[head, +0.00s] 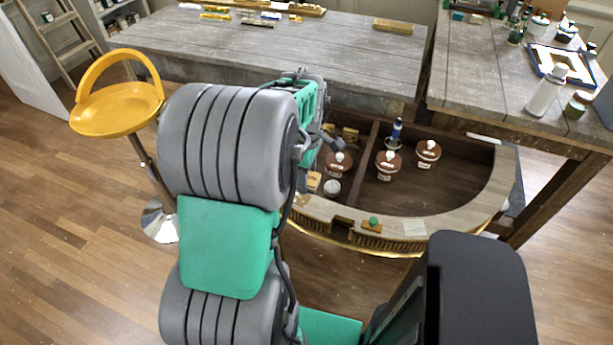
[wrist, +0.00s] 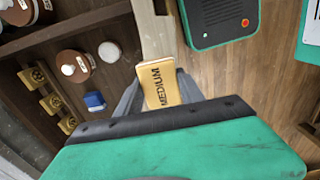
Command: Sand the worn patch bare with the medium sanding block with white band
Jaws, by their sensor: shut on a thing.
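The medium sanding block (wrist: 160,82) is tan and carries the word MEDIUM in the wrist view. My gripper (wrist: 158,96) is shut on it, with a dark finger on each side. The block's far end is over or against the pale wooden rim of the console (wrist: 153,32); I cannot tell whether they touch. No white band is clear on the visible face. In the head view the rim (head: 455,222) curves round the front, and my arm hides my gripper. I cannot pick out the worn patch's outline.
Brown-lidded jars (head: 388,165), a blue-topped bottle (head: 396,132) and brass pieces (wrist: 51,103) stand inside the console. Workbenches (head: 360,58) stand behind, a yellow stool (head: 118,105) left.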

